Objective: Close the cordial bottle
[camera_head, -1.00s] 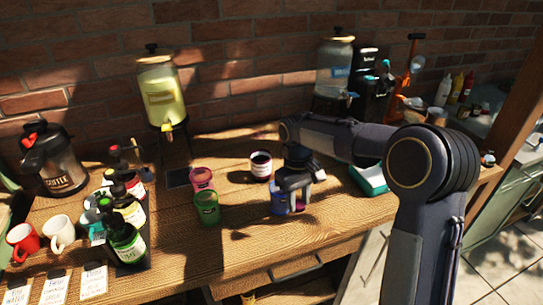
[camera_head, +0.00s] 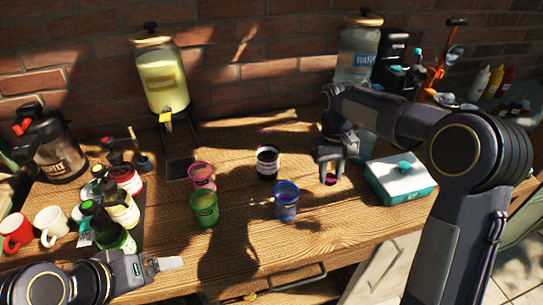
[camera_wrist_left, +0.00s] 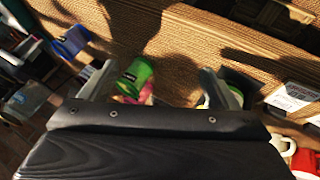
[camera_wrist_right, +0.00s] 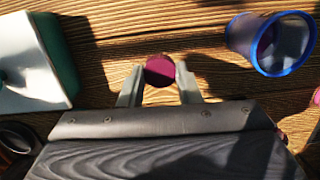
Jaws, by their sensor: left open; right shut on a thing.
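A short dark bottle (camera_head: 267,162) with a pale label stands on the table near the middle, and its top shows no cap. It may be the cordial bottle; its label is too small to read. My right gripper (camera_head: 331,172) is shut on a round purple cap (camera_wrist_right: 160,70), right of the dark bottle and apart from it. The cap also shows below the fingers in the head view (camera_head: 330,180). My left gripper (camera_head: 165,264) is open and empty over the table's front left. The left wrist view shows its spread fingers (camera_wrist_left: 158,82).
A blue cup (camera_head: 286,201), a green cup (camera_head: 204,208) and a pink cup (camera_head: 202,175) stand around the dark bottle. A white-and-teal box (camera_head: 400,180) is at right. The front middle is clear.

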